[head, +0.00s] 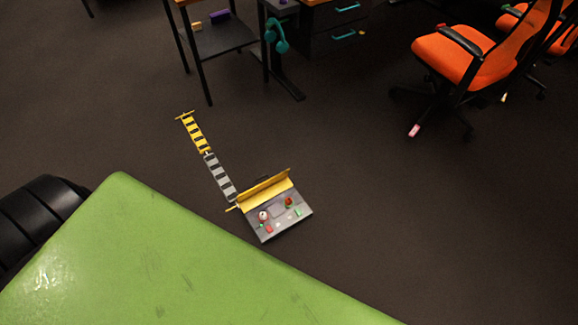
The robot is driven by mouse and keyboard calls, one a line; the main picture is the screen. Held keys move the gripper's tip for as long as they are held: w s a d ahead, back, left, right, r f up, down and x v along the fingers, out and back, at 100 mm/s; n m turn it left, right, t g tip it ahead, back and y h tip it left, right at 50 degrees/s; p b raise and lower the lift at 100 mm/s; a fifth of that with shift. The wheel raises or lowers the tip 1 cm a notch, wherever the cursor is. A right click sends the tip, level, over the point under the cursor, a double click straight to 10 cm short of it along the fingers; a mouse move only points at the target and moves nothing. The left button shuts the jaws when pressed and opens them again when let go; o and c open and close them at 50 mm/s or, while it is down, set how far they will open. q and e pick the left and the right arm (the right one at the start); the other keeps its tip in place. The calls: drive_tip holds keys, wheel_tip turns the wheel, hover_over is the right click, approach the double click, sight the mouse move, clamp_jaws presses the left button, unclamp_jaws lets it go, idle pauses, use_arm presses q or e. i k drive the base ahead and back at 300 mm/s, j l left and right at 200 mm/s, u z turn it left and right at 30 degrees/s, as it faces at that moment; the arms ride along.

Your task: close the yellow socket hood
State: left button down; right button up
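A small grey panel (296,222) lies on the dark floor just beyond the large green surface in the foreground. Its yellow hood (266,191) stands raised along the panel's far edge, so the panel's top is uncovered. On the top are a whitish round part (263,216), a reddish round part (288,203) and small red and green parts. They are too small to make out well. Neither of my grippers is in view.
A ladder-like strip, yellow (194,133) then grey (219,176), runs from the panel's far left corner. A dark shelf table (222,38), a desk with drawers (335,38) and an orange chair (457,54) stand farther back. Floor right of the panel is clear.

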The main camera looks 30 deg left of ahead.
sight(254, 197)
drive_tip(key=j+z, duration=0.15)
drive_tip(key=j, duration=0.3)
drive_tip(key=j+z, duration=0.15)
drive_tip(key=j, duration=0.25)
drive_tip(key=k+j+z, duration=0.15)
drive_tip(key=j, duration=0.25)
drive_tip(key=j+z, duration=0.2)
drive_tip(key=j, duration=0.25)
drive_tip(key=k+j+z, duration=0.15)
drive_tip(key=j, duration=0.25)
drive_tip(key=k+j+z, duration=0.15)
drive_tip(key=j, duration=0.2)
drive_tip(key=k+j, duration=0.15)
drive_tip(key=j, duration=0.25)
drive_tip(key=k+j, duration=0.15)
drive_tip(key=j, duration=0.25)
drive_tip(key=k+j, duration=0.15)
drive_tip(key=j, duration=0.25)
drive_tip(key=k+j, duration=0.15)
drive_tip(key=j, duration=0.25)
